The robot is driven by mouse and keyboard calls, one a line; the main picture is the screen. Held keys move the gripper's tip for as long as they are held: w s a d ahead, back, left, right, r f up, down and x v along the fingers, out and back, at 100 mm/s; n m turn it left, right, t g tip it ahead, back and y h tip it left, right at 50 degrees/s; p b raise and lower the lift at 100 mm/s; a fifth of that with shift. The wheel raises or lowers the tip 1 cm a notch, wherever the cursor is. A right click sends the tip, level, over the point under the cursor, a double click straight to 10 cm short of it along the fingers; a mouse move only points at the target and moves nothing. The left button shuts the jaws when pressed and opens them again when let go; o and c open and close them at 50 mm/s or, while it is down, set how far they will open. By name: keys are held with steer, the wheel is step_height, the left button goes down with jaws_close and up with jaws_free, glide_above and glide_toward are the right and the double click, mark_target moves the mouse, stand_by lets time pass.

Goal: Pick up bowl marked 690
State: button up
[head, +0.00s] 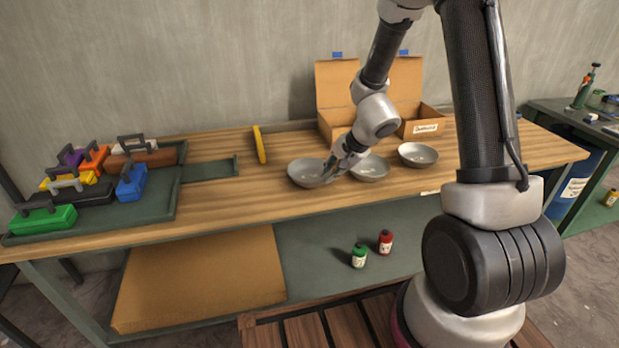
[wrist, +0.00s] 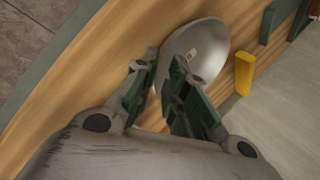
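Three grey metal bowls stand in a row on the wooden workbench: a left bowl (head: 305,174), a middle bowl (head: 370,170) and a right bowl (head: 418,155). My gripper (head: 332,167) is at the right rim of the left bowl. In the wrist view a bowl (wrist: 208,42) has a small pale label inside, too small to read, so I cannot tell which bowl is 690. My gripper (wrist: 160,80) has its dark green fingers apart, one outside the bowl's near rim and one over its inside. A gap shows between the fingers; contact with the rim is unclear.
An open cardboard box (head: 425,127) stands behind the bowls. A yellow bar (head: 260,145) stands left of them and also shows in the wrist view (wrist: 244,74). A green tray (head: 165,205) of coloured handled blocks is at the far left. Bottles (head: 359,256) stand on the lower shelf.

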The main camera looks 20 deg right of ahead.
mark_target(310, 175)
steer(key=x, duration=0.4)
steer(key=shift+s, duration=0.1)
steer(key=shift+c, duration=0.3)
jaws_close()
steer(key=shift+r, duration=0.1)
